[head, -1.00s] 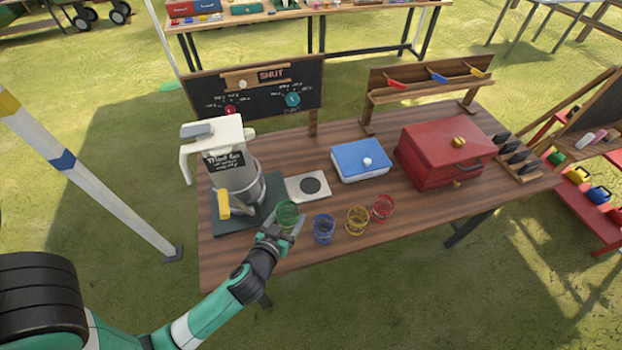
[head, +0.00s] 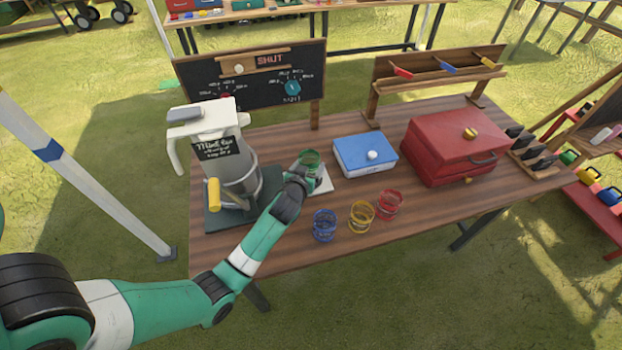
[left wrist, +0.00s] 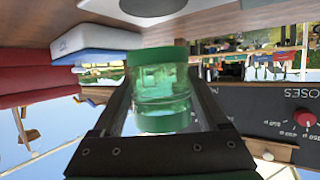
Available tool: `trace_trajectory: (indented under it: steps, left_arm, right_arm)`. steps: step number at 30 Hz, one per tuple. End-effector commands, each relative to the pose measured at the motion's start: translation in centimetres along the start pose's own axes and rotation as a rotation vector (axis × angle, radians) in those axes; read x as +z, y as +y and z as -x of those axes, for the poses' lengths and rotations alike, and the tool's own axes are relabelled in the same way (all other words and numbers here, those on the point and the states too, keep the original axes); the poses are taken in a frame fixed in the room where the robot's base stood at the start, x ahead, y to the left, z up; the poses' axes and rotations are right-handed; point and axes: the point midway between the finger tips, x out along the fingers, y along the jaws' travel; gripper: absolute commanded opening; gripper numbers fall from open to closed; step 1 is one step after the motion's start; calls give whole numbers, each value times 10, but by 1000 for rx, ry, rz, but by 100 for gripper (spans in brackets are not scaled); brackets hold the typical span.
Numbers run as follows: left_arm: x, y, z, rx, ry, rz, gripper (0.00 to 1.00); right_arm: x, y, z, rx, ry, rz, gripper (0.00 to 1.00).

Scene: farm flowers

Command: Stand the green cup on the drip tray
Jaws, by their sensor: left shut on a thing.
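The green cup (head: 310,158) is clear with green bands at its ends. My left gripper (head: 303,174) is shut on it and holds it about upright. In the head view the cup covers part of a flat white square plate (head: 323,182), which looks like the drip tray. The left wrist view is upside down. There the cup (left wrist: 160,92) sits between the fingers, with a gap between it and the plate's dark round middle (left wrist: 152,5). My right gripper is not in view.
A white jug machine (head: 215,150) on a dark base stands left of the plate. A blue box (head: 362,158) and a red chest (head: 450,150) stand to the right. Blue (head: 325,226), yellow (head: 361,216) and red (head: 389,204) cups stand along the front. A chalkboard (head: 250,85) is behind.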

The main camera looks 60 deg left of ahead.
Motion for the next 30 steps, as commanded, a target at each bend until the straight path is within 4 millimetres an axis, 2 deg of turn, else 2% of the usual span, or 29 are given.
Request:
trace_trajectory:
  steps: [1, 3, 10, 16, 27, 28, 30]
  left_arm:
    - [8, -1, -10, -1, -1, 1, 21]
    - [10, 0, -17, -1, 1, 2, 21]
    - [14, 0, -25, 0, 1, 1, 21]
    - [43, 0, -39, 0, -1, 0, 21]
    - [46, 0, -40, 0, 1, 1, 21]
    - [44, 0, -39, 0, 1, 1, 82]
    - [44, 0, -39, 0, 1, 1, 95]
  right_arm:
    - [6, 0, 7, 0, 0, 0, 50]
    - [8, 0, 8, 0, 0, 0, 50]
    - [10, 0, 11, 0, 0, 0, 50]
    - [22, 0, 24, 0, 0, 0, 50]
    - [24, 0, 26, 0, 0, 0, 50]
    - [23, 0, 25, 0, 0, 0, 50]
    - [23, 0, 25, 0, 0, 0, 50]
